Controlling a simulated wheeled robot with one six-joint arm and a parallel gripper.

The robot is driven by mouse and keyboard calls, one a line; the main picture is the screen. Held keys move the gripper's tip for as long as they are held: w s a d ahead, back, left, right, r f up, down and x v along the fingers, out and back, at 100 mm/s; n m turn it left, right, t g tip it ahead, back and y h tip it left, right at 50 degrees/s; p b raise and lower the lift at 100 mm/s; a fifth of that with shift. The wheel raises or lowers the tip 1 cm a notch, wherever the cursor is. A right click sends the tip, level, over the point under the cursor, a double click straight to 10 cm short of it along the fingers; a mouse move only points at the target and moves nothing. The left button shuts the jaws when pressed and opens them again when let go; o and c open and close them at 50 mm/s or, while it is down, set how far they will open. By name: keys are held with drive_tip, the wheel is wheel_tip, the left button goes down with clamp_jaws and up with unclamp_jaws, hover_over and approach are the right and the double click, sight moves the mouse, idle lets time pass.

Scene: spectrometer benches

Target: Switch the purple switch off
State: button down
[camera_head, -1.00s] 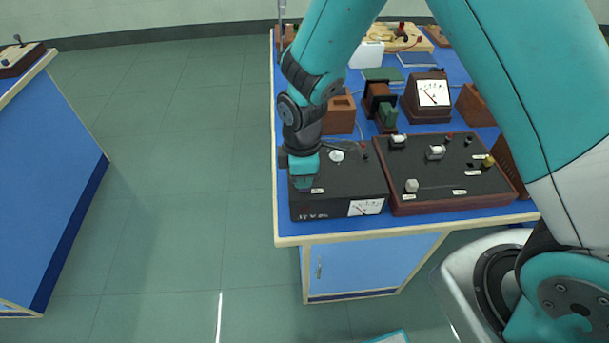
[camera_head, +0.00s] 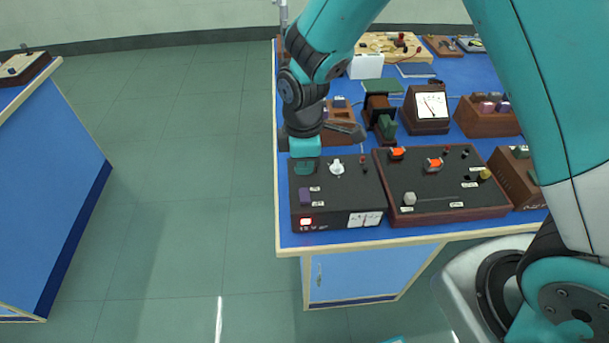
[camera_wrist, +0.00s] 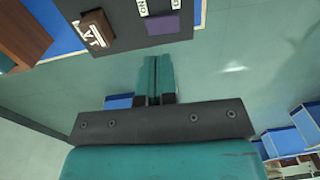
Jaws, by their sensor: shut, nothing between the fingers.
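The purple switch (camera_head: 305,196) sits on the left of the black power box (camera_head: 336,185), near its front edge. Small labels lie above and below it. It also shows in the wrist view (camera_wrist: 162,26), beside a label reading ON; another label there is cut off. A red light (camera_head: 305,221) glows on the box's front face, below the switch. My gripper (camera_head: 305,168) is shut and empty, over the box's back left part, behind the switch and apart from it. Its closed fingers (camera_wrist: 155,75) show in the wrist view.
Right of the box is a brown-framed board (camera_head: 437,190) with two orange-glowing lamps and a grey-white knob. A meter (camera_head: 428,107) and wooden blocks stand behind. The floor left of the blue bench is clear. My arm hides part of the right side.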

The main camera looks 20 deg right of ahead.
wheel_tip(320, 180, up, 7)
hover_over(305, 198)
drive_tip(key=w, duration=0.2)
drive_tip(key=shift+w+d+b, duration=0.1)
drive_tip(key=shift+d+b, duration=0.05)
drive_tip(key=shift+b, duration=0.3)
drive_tip(key=shift+r+g, duration=0.1)
drive_tip(key=shift+g, duration=0.5)
drive_tip(key=f+p, duration=0.1)
drive_tip(key=f, duration=0.3)
drive_tip(key=s+f+p, duration=0.1)
drive_tip(key=f, duration=0.4)
drive_tip(key=f+p, duration=0.1)
drive_tip(key=f, duration=0.4)
drive_tip(key=shift+s+p, duration=0.3)
drive_tip(key=shift+s, duration=0.1)
